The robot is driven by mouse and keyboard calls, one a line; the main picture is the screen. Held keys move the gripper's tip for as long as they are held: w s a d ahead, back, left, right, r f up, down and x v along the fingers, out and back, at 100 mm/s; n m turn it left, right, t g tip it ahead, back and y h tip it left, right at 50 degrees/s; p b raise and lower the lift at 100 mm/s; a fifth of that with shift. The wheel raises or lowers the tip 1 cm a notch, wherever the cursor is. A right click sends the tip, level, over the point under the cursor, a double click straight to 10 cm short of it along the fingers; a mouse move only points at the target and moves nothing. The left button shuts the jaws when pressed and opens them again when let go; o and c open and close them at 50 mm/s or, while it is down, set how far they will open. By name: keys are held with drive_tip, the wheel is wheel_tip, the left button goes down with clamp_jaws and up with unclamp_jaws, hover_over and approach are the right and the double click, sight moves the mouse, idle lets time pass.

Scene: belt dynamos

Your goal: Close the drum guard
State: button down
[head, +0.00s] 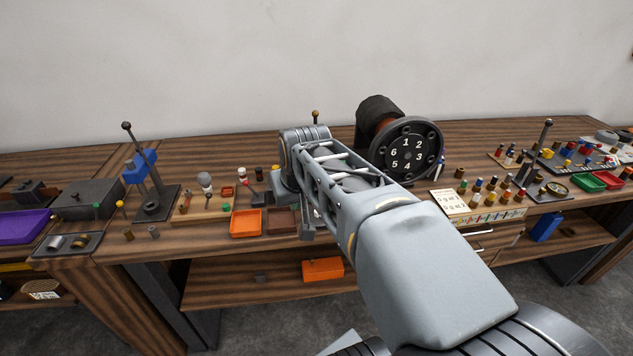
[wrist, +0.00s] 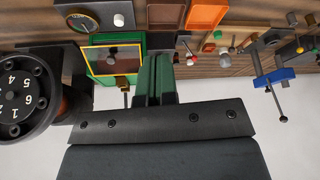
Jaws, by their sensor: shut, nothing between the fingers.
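A dark round drum face with numbers 1 to 6 (head: 408,153) stands at the back of the bench in the head view. It also shows at the left edge of the wrist view (wrist: 16,98), upside down. Beside it in the wrist view is a green frame with a yellow-edged clear pane (wrist: 112,58), which looks like the drum guard; I cannot tell how far it stands open. My gripper (wrist: 155,62) is shut and empty, its dark green fingers just right of this frame. Whether they touch it is unclear. In the head view my arm hides the guard and the fingers.
An orange tray (head: 245,223) and a brown tray (head: 281,221) lie left of my arm. A post with a blue block (head: 140,165) stands farther left. Several coloured pegs and a white card (head: 454,201) are to the right. A dial gauge (wrist: 80,20) sits near the guard.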

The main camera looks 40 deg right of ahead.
drive_tip(key=w+d+r+m+h+b, duration=0.1)
drive_tip(key=w+d+r, duration=0.1)
drive_tip(key=d, duration=0.4)
drive_tip(key=w+d+r+m+h+b, duration=0.1)
drive_tip(key=w+d+m+b, duration=0.1)
drive_tip(key=d, duration=0.5)
drive_tip(key=w+x, duration=0.1)
drive_tip(key=x, duration=1.2)
drive_tip(key=shift+a+r+t+p, duration=0.15)
drive_tip(key=shift+a+t+p, duration=0.1)
drive_tip(key=shift+t+p, duration=0.15)
drive_tip(key=shift+w, duration=0.1)
